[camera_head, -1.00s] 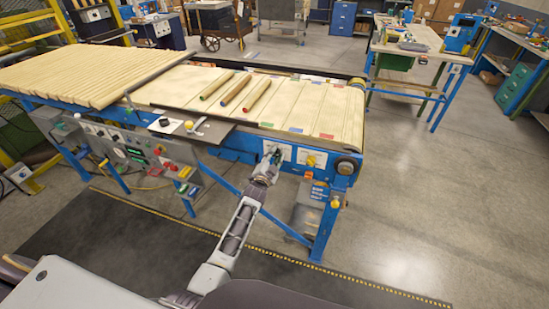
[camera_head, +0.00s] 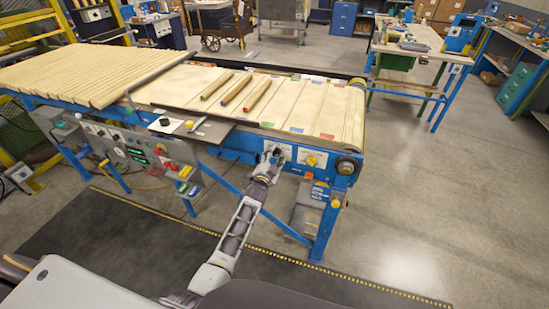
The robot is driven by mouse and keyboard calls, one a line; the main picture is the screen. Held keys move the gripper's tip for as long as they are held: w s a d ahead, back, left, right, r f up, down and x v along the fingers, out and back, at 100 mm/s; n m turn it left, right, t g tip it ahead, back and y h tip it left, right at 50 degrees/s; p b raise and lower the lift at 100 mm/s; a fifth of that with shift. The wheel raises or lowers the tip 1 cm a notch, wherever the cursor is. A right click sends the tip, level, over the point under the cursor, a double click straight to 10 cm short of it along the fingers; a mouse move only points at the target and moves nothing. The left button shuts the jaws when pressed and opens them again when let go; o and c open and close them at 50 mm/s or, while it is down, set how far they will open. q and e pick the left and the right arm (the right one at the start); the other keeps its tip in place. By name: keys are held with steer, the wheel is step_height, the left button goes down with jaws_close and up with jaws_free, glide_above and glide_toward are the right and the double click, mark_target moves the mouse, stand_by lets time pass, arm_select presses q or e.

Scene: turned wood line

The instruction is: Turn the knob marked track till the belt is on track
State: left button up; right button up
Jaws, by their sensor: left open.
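The belt (camera_head: 285,113) is a pale conveyor belt with three turned wood pieces (camera_head: 233,90) lying on it. Small red, blue and green patches show along its surface. On the blue frame below, a white plate bears a yellow knob (camera_head: 311,160); its marking is too small to read. My left gripper (camera_head: 271,158) is open at a second white plate just left of the yellow knob. It covers most of whatever is on that plate, so I cannot tell whether it touches a knob there. My right gripper is not in view.
A control panel (camera_head: 127,152) with buttons and lights is on the left of the frame. Many wood rods (camera_head: 80,72) lie on the left bed. A dark mat (camera_head: 150,235) covers the floor in front. Open floor (camera_head: 420,190) lies to the right.

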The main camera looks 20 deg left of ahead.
arm_select(q)
steer(key=shift+s, duration=0.1)
steer(key=s, duration=1.1)
steer(key=shift+s+a, duration=0.2)
steer(key=shift+s, duration=0.2)
stand_by(0.3)
stand_by(0.7)
